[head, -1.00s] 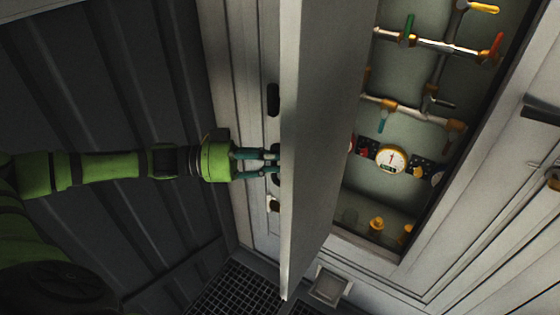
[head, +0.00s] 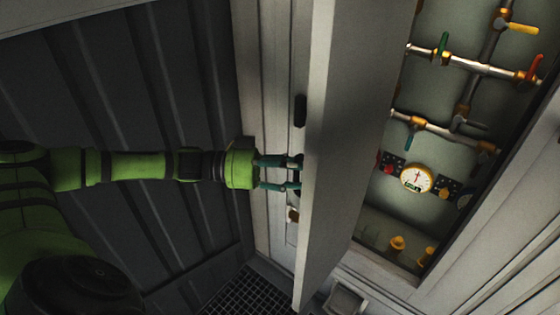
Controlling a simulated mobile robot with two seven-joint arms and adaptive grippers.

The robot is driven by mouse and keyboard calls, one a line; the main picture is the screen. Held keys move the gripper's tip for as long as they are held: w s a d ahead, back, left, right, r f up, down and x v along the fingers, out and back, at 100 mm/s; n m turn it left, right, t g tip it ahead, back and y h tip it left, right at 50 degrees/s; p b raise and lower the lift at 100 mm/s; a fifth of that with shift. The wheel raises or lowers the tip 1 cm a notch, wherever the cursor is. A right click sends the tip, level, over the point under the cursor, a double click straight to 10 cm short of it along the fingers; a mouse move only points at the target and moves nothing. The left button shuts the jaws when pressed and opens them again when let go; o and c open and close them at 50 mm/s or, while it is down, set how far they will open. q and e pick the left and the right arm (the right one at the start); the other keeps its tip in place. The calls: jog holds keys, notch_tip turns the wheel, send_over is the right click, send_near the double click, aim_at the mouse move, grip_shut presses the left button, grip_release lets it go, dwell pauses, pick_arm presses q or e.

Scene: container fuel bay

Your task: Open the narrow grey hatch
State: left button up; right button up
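The narrow grey hatch (head: 355,130) stands swung open, its edge turned toward me. The lit cabinet interior (head: 430,215) shows to its right. My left gripper (head: 294,173) comes in from the left and reaches the hatch's left edge. Its two teal fingers are a little apart, one above the other, with their tips at small dark parts beside the edge. The hatch edge partly hides the tips, so I cannot tell whether they grip anything. A dark oblong fitting (head: 300,111) shows above them. My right gripper is out of view.
Inside the cabinet are pipes with coloured valve levers (head: 444,44) and a round yellow-rimmed gauge (head: 416,178). A dark ribbed wall (head: 150,90) stands at left. A floor grate (head: 250,292) and a small box-like fitting (head: 344,299) lie below the hatch.

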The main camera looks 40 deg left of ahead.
pick_arm(q)
jog(key=v, duration=1.1)
jog(key=shift+s+a, duration=0.25)
jog(key=shift+a, duration=0.1)
jog(key=shift+f, duration=0.1)
